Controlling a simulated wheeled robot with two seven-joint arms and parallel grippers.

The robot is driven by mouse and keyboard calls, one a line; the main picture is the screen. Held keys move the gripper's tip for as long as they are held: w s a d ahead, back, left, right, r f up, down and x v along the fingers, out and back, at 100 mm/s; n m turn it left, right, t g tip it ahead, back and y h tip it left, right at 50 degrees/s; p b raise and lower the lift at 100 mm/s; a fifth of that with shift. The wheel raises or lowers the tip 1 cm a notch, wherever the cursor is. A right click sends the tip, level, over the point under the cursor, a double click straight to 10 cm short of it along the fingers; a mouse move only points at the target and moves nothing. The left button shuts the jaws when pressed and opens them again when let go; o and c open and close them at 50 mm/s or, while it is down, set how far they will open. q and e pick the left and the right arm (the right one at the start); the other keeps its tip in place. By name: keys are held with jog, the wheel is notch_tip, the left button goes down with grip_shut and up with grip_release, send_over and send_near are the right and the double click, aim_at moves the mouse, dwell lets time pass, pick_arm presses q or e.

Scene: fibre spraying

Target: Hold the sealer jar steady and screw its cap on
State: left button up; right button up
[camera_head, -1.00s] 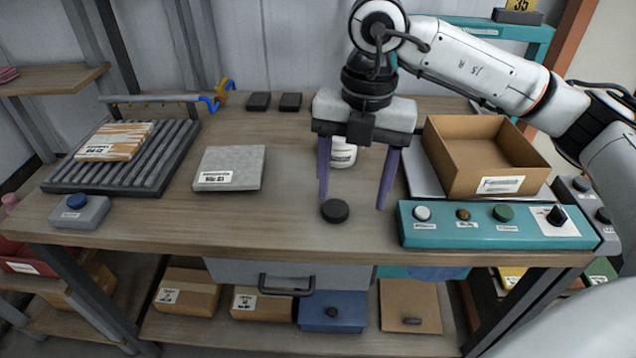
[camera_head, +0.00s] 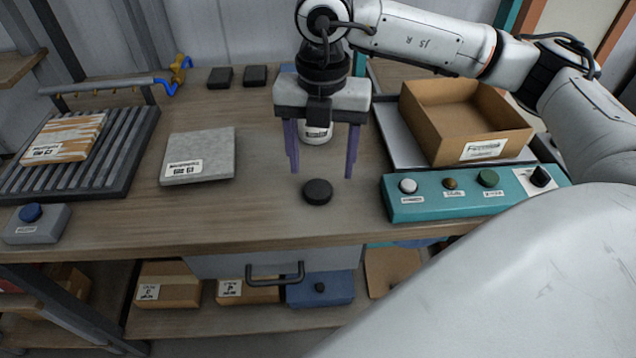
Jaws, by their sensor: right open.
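The white sealer jar (camera_head: 316,135) stands upright on the workbench, partly hidden behind my right gripper. No cap shows on the part of it that I can see, but its top is hidden. A round black cap (camera_head: 317,191) lies flat on the bench in front of the jar. My right gripper (camera_head: 321,172) is open and points down, its purple fingers spread wide above the bench, just behind and above the cap. Nothing is between the fingers in its grip. My left gripper is not in view.
A teal control panel (camera_head: 465,197) and an open cardboard box (camera_head: 466,123) are on the right. A grey slab (camera_head: 198,157) and a roller rack (camera_head: 80,160) are on the left. The bench (camera_head: 250,215) is clear around the cap.

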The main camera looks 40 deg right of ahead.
aim_at(318, 188)
jog(key=shift+f, duration=0.15)
jog(key=f, duration=0.5)
jog(key=shift+w+a, duration=0.1)
jog(key=shift+a, duration=0.15)
jog(key=c, duration=1.1)
